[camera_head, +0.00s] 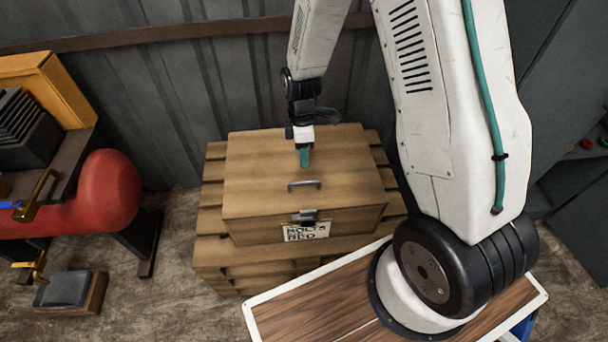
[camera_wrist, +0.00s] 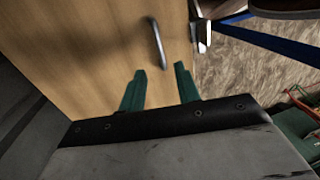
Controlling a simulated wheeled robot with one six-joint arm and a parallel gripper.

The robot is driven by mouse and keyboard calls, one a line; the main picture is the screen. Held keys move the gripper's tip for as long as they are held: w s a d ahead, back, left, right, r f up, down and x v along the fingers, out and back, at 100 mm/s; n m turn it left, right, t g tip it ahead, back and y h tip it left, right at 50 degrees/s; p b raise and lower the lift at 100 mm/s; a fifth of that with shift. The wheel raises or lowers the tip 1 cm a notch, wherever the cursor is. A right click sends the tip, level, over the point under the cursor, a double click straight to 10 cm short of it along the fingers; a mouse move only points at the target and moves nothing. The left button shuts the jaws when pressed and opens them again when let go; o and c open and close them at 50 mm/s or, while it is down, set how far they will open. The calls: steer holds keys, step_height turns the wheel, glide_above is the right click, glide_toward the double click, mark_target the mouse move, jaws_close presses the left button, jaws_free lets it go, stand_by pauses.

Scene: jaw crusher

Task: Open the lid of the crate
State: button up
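The wooden crate (camera_head: 255,217) stands on a wooden pallet-like stack, and its flat lid (camera_head: 255,175) is closed. A grey bar handle (camera_head: 305,184) is fixed on the lid near its front edge; it also shows in the wrist view (camera_wrist: 157,42). A dark latch (camera_head: 304,215) sits at the front, above a paper label (camera_head: 305,231). My gripper (camera_head: 305,158) is above the lid, behind the handle, with green fingers pointing down. In the wrist view the two green fingers (camera_wrist: 160,78) are apart with nothing between them, and the handle lies beyond their tips.
A red tank (camera_head: 100,190) with a machine stands at the left, and a grey block on wood (camera_head: 65,290) lies on the floor. A corrugated wall (camera_head: 170,110) rises close behind the crate. A dark cabinet (camera_head: 570,200) stands at the right.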

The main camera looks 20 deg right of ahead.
glide_above(304, 188)
step_height(304, 188, down, 8)
steer(key=shift+r, duration=0.1)
steer(key=shift+c, duration=0.2)
jaws_close()
